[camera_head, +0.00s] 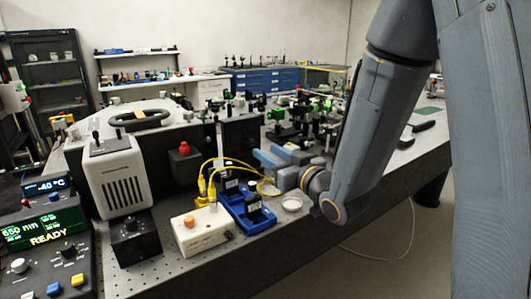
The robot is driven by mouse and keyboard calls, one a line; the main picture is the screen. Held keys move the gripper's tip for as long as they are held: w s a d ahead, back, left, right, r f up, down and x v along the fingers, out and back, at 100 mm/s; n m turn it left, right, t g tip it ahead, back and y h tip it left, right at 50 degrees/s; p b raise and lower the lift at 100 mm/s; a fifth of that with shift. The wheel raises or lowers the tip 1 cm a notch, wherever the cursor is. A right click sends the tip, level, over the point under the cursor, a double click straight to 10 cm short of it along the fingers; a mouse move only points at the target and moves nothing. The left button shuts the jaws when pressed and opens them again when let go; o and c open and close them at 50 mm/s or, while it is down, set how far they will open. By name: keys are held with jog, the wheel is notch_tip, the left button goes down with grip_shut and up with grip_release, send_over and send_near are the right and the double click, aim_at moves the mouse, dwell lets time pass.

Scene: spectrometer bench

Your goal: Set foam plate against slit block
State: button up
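My gripper (272,160) is at the end of my grey arm, above the bench and just behind the right end of a blue fixture (236,206). The fingers are small and seen at an angle, so I cannot tell whether they are open or hold anything. The blue fixture carries small black blocks (254,211) with pale labels. One of these may be the slit block, but the labels are too small to read. I cannot make out a foam plate for certain. A small white round dish (292,204) lies on the bench below my wrist.
Yellow cables (211,172) loop beside the fixture near my gripper. A white box with an orange button (202,229) stands in front-left. A black box (134,238) and a white vented unit (122,181) stand farther left. Optical mounts (300,125) crowd the bench behind.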

jog(key=shift+d, duration=0.1)
jog(key=c, duration=0.6)
jog(key=shift+d+r+m, duration=0.1)
jog(key=shift+d+m, duration=0.2)
jog(key=shift+m, duration=0.3)
grip_shut()
jog(key=d+r+m+p, duration=0.1)
jog(key=d+m+p, duration=0.35)
jog(key=m, duration=0.75)
jog(key=m+p, duration=0.1)
jog(key=m, duration=0.2)
send_near(255, 138)
jog(key=shift+g+y, duration=0.3)
jog(key=shift+g, duration=0.1)
jog(key=w, duration=0.4)
jog(key=shift+w+a+r, duration=0.1)
jog(key=shift+a+r, duration=0.3)
jog(key=shift+a+f+p, duration=0.2)
jog(key=shift+a+p, duration=0.2)
jog(key=shift+a, duration=0.2)
